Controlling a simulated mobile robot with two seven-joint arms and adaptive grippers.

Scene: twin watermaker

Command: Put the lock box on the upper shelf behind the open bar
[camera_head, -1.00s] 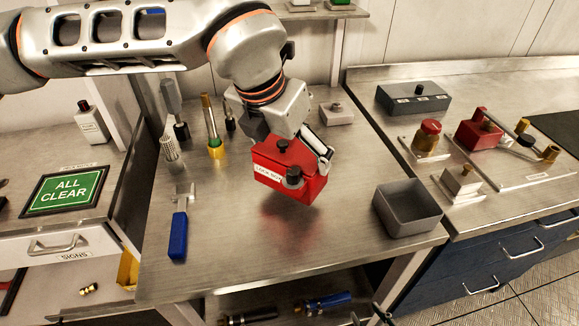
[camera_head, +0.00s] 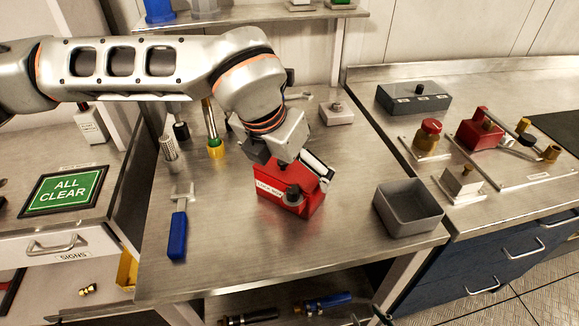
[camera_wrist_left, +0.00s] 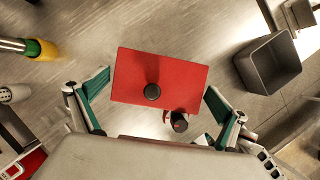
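The red lock box (camera_head: 310,203) with its white label and black knobs rests on the steel bench. It also shows in the left wrist view (camera_wrist_left: 180,85), red top facing the camera, between my fingers. My left gripper (camera_head: 300,170) comes down over it from above and hides part of its top. In the left wrist view my left gripper (camera_wrist_left: 158,82) has its green-padded fingers spread either side of the box, with narrow gaps at the sides. The upper shelf (camera_head: 245,20) shows partly at the top of the head view. The open bar cannot be made out. My right gripper is out of view.
A grey open bin (camera_head: 410,221) stands right of the box. A blue-handled tool (camera_head: 178,235) lies to the left, with a yellow-based brass cylinder (camera_head: 215,148) behind it. A white block (camera_head: 336,114) stands further back. The bench front is clear.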

